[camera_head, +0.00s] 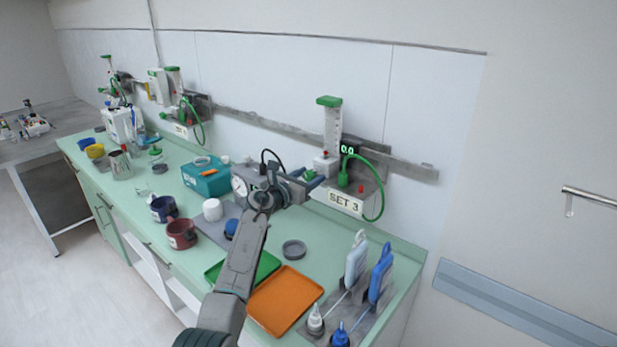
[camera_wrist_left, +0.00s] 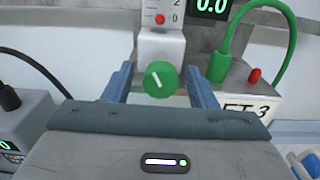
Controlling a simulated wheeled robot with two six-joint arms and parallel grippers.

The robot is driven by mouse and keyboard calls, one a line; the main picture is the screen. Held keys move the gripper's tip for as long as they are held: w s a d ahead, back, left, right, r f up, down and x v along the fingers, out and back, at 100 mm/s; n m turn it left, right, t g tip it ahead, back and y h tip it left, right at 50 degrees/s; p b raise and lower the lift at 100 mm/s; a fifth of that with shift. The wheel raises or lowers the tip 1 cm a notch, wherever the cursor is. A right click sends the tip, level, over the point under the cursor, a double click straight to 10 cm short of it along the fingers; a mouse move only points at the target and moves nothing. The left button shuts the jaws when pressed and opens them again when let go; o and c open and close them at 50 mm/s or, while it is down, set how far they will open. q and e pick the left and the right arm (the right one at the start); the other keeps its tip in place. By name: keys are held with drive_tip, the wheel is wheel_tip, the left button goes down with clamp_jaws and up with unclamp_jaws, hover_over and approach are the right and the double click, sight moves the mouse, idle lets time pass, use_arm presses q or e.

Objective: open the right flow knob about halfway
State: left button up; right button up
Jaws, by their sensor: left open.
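The right flowmeter (camera_head: 332,125), a clear upright tube with a green cap, stands on the wall rail at the "SET 3" unit. Its green flow knob (camera_wrist_left: 160,80) faces me in the left wrist view, with a white line tilted slightly from upright. The display (camera_head: 347,149) reads 0.0. My left gripper (camera_head: 312,180) is in front of this unit. Its blue fingers are open, one on each side of the knob, with visible gaps, in the left wrist view (camera_wrist_left: 160,88). In the head view the gripper hides most of the knob. My right gripper is out of view.
A green hose (camera_head: 377,190) loops at the unit's right, beside a red button (camera_wrist_left: 254,76). A grey gauge unit (camera_wrist_left: 42,128) stands at the left. Two similar flowmeters stand farther left.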

use_arm(q)
drive_tip(key=c, duration=1)
drive_tip(key=shift+o, duration=0.2)
drive_tip(key=shift+r+n+p, duration=0.15)
drive_tip(key=shift+n+p, duration=0.8)
drive_tip(key=shift+n, duration=0.05)
drive_tip(key=n+p, duration=0.2)
drive_tip(key=shift+d+n, duration=0.1)
drive_tip(key=shift+n, duration=0.3)
drive_tip(key=shift+n+p, duration=0.75)
drive_tip(key=shift+n, duration=0.35)
